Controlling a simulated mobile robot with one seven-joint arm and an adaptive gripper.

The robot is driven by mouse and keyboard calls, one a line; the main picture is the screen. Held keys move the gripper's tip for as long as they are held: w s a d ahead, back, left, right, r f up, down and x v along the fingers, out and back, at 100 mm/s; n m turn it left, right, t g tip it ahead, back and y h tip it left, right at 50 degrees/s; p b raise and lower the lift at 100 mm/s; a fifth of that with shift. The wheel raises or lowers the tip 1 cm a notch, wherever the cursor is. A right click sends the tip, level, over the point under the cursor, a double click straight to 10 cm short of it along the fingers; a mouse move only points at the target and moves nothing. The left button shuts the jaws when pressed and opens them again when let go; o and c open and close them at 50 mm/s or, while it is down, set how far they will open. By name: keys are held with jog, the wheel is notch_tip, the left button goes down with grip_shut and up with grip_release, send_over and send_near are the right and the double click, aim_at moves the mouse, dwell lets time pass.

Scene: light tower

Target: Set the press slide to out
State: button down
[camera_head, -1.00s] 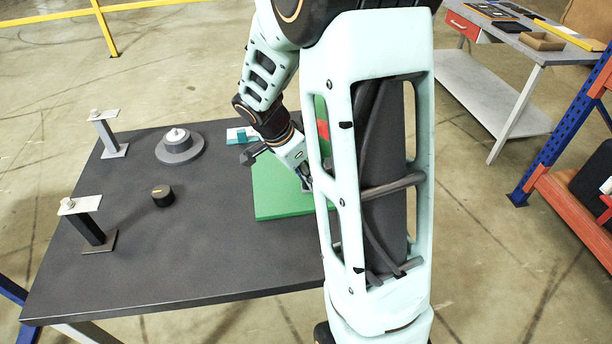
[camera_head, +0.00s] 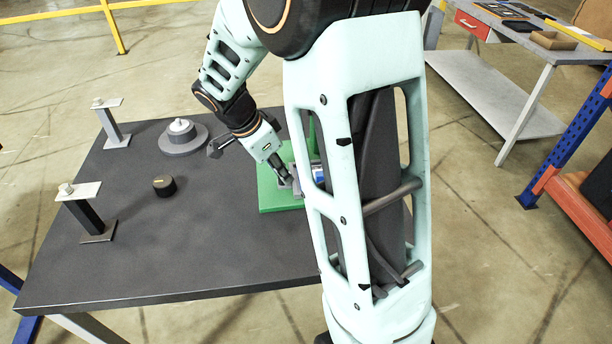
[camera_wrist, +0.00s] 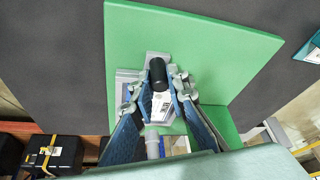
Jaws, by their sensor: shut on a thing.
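The green press (camera_head: 270,190) stands on the dark table, with a flat base and an upright part largely behind my arm. It also shows in the wrist view (camera_wrist: 225,55). There a grey slide plate (camera_wrist: 128,88) lies against the green face, with a black cylindrical handle (camera_wrist: 158,72) in front. My gripper (camera_wrist: 158,86) has its two fingers on either side of this handle and is shut on it. In the head view my gripper (camera_head: 287,186) is low over the green base. A small blue and white part (camera_head: 318,172) shows beside it, partly hidden by my arm.
A grey round fixture (camera_head: 183,136), a black knob (camera_head: 164,186) and two posts with light plates (camera_head: 112,122) (camera_head: 90,212) stand on the table's left half. The front of the table (camera_head: 180,265) is clear. A workbench (camera_head: 500,80) stands at the far right.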

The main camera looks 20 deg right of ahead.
jog(key=a, duration=0.2)
jog(key=w+a+b, duration=0.1)
jog(key=a, duration=0.1)
jog(key=w+a, duration=0.1)
jog(key=a, duration=0.2)
jog(key=shift+w+b, duration=0.1)
jog(key=shift+b, duration=0.3)
jog(key=shift+a, duration=0.25)
jog(key=c, duration=2.2)
grip_release()
jog(key=shift+a, duration=0.1)
jog(key=shift+o, duration=0.2)
jog(key=shift+r, duration=0.1)
jog(key=w+v, duration=0.1)
jog(key=v, duration=1)
jog(key=shift+s+a+r, duration=0.2)
jog(key=shift+s+r, duration=0.2)
jog(key=shift+s, duration=0.1)
